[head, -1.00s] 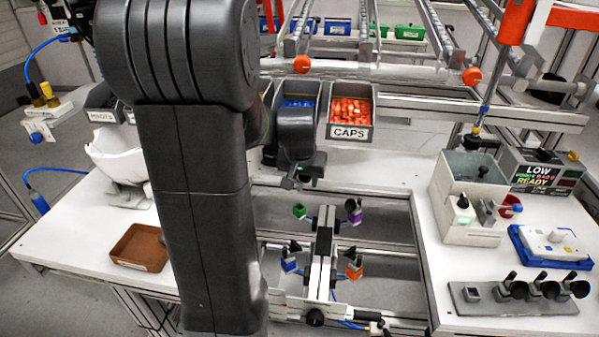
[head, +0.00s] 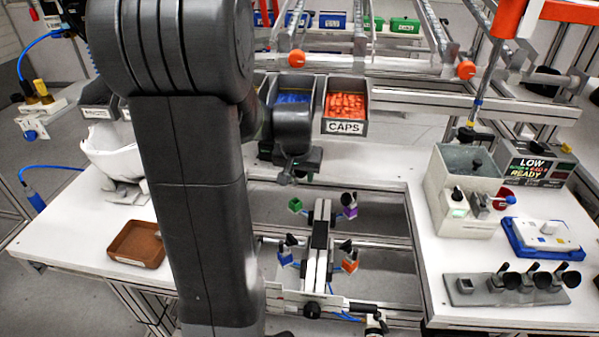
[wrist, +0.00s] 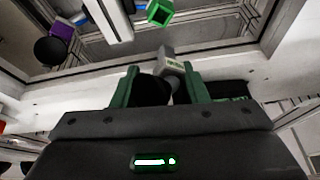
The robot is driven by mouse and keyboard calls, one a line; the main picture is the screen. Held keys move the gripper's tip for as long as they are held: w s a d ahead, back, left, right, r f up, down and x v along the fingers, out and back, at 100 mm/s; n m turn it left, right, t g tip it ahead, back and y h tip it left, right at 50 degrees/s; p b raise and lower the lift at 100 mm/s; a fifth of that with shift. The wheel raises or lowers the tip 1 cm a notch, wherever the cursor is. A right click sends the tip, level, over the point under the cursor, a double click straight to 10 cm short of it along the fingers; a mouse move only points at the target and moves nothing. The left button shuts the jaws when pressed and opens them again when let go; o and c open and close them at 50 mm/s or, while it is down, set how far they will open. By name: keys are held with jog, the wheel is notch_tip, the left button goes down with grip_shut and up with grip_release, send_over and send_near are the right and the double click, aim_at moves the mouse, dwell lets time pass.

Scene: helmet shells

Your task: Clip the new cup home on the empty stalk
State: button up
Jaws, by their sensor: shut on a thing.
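My gripper (head: 290,172) is in the head view just behind the cross-shaped fixture (head: 320,235), partly hidden by its own wrist. In the wrist view my gripper (wrist: 162,82) has its green fingers shut on the new cup (wrist: 153,90), a black cup with a grey block end (wrist: 170,62) sticking out past the fingertips. The empty stalk has a green square end (head: 295,205) and no cup. In the wrist view the green end (wrist: 160,12) is ahead at the top, apart from the held cup. The purple (head: 350,212), blue (head: 285,258) and orange (head: 350,265) stalks carry black cups.
A grey rack (head: 510,292) with several black cups and one empty place stands at front right. A brown tray (head: 137,243) lies at left. Bins, one marked CAPS (head: 346,112), stand behind my gripper. The fixture sits in an opening in the white table (head: 390,172).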

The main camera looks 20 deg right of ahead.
jog(key=shift+f, duration=0.15)
jog(key=shift+f+b, duration=3.3)
jog(key=shift+f, duration=0.35)
jog(key=o, duration=1.1)
jog(key=v, duration=1.3)
jog(key=shift+s+a+r, duration=0.1)
jog(key=shift+r, duration=0.25)
jog(key=shift+f, duration=0.1)
